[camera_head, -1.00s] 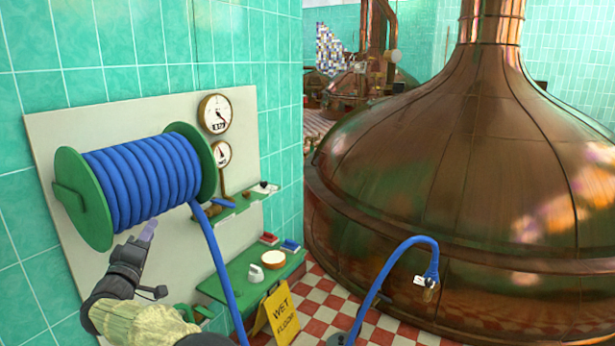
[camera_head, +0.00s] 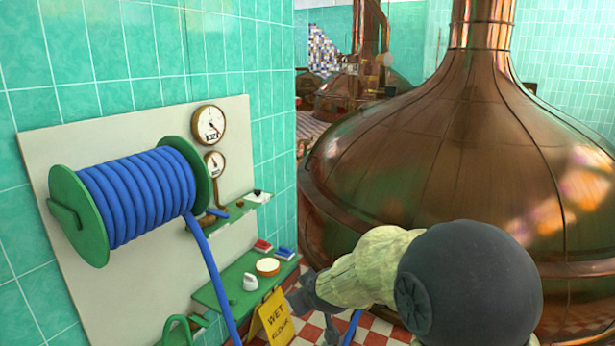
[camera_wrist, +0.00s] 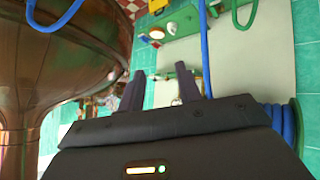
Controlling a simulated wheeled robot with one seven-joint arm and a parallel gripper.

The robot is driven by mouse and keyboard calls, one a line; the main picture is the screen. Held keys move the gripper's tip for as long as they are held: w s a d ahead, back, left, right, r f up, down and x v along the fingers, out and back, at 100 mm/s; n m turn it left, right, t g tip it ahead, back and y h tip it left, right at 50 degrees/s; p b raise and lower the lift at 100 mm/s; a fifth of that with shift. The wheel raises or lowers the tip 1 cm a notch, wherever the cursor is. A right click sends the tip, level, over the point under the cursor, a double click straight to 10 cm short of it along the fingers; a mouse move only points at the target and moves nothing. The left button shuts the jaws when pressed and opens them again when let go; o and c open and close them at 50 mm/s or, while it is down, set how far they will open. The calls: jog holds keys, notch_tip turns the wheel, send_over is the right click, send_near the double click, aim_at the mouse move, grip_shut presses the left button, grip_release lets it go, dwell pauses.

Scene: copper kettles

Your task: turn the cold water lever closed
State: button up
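I cannot tell for sure which part is the cold water lever. A small blue piece (camera_head: 240,204) lies on the upper green shelf below the gauges, close to brass fittings (camera_head: 217,213). A red block (camera_head: 262,246) and a blue block (camera_head: 284,253) sit on the lower shelf. In the wrist view my gripper (camera_wrist: 160,90) has its two dark fingers apart with nothing between them. The wall panel and small fittings show beyond the fingertips, blurred. In the head view my arm covers most of the gripper, right of the lower shelf.
A blue hose (camera_head: 215,270) hangs from the green reel (camera_head: 80,215) in front of the panel (camera_head: 110,300). A white round dish (camera_head: 267,266) and a white knob (camera_head: 250,282) are on the lower shelf. A yellow wet-floor sign (camera_head: 273,318) stands below. The copper kettle (camera_head: 400,170) fills the right.

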jog(key=s+d+f+m+g+h, duration=0.1)
jog(key=s+d+f+m+g, duration=0.1)
jog(key=s+d, duration=0.5)
jog(key=s+d+f+m+g+h+p, duration=0.1)
jog(key=s+d+f+m+g, duration=0.2)
jog(key=s+d, duration=0.5)
jog(key=s+m+g, duration=0.1)
jog(key=s+m, duration=0.1)
jog(key=s, duration=0.6)
jog(key=shift+f+g+h, duration=0.3)
jog(key=shift+o, duration=0.2)
jog(key=shift+w+d, duration=0.1)
jog(key=shift+w, duration=0.1)
dwell(0.3)
